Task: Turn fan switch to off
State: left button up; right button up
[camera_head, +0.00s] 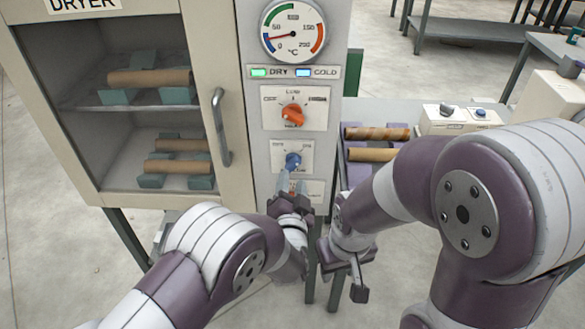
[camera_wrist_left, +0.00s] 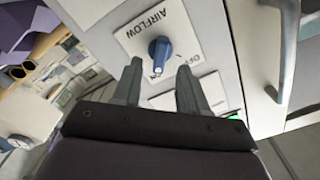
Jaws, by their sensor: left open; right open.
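A blue knob (camera_head: 293,161) sits on a white plate in the lower part of the dryer's front panel. In the left wrist view the blue knob (camera_wrist_left: 160,52) has a plate lettered AIRFLOW, with OFF at one side. Its exact setting is hard to read. My left gripper (camera_head: 292,188) is open just below and in front of the blue knob. In the left wrist view its fingertips (camera_wrist_left: 160,68) lie either side of the knob's near end; contact cannot be told. My right gripper (camera_head: 343,275) is open and empty, lower right, away from the panel.
Above is an orange knob (camera_head: 292,115) with OFF and LOW marks. Higher are DRY and COLD lamps and a round gauge (camera_head: 293,30). The dryer door handle (camera_head: 221,128) juts out at left. At right a table holds brown tubes (camera_head: 376,133) and a switch box (camera_head: 459,119).

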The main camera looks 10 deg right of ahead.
aim_at(292, 169)
pick_arm(q)
jog(key=x, duration=0.5)
jog(key=shift+w, duration=0.1)
jog(key=shift+c, duration=0.3)
grip_shut()
